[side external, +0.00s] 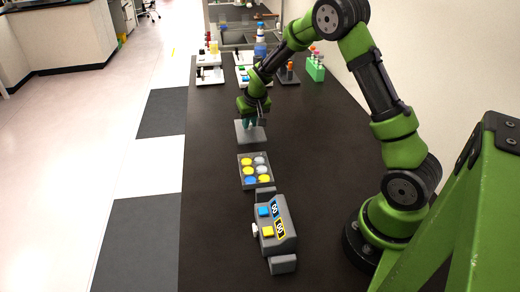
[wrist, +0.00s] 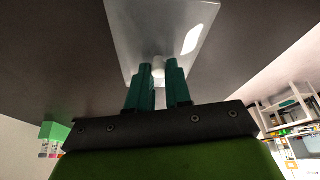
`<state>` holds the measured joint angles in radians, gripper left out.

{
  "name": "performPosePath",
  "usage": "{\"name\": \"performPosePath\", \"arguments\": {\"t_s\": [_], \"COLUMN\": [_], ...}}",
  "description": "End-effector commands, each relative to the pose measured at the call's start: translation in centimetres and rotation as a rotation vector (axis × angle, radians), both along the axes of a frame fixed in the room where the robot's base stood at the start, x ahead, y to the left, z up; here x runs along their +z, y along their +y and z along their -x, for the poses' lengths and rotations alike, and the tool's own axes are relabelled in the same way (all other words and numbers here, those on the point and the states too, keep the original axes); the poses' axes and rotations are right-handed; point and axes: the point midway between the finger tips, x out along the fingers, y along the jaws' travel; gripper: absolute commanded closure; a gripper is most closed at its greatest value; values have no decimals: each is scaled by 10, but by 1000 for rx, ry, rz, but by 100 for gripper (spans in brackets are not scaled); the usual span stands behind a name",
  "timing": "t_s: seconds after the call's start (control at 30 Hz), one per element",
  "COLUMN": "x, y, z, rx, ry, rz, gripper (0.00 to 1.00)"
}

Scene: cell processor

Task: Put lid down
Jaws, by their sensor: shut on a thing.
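The lid (side external: 250,136) is a flat, pale, see-through plate at the middle of the dark bench in the side external view. It also fills the top middle of the wrist view (wrist: 135,25). My gripper (side external: 251,121) is above the lid, and its teal fingers (wrist: 160,75) are shut on the small round knob at the lid's centre. I cannot tell whether the lid touches the bench or hangs just above it. The well plate (side external: 241,172), with yellow, blue and grey wells, lies uncovered nearer the camera.
A grey processor (side external: 284,215) with blue and yellow buttons stands in front of the well plate. A green tube rack (side external: 315,70) and several trays and bottles stand at the far end. The bench right of the plate is clear.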

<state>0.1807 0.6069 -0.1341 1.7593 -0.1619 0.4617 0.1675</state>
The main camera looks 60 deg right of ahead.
Motion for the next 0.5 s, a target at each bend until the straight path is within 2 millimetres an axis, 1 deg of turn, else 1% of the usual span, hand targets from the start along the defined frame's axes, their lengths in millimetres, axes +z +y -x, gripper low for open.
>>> {"name": "performPosePath", "arguments": {"t_s": [0.03,0.13,0.37,0.5], "x": [-10,-21,-22,-25], "y": [0,0,0,0], "z": [1,1,0,1], "rx": [1,0,-1,-1], "ry": [5,1,-1,1], "rz": [-1,0,0,-1], "gripper": [100,100,100,100]}}
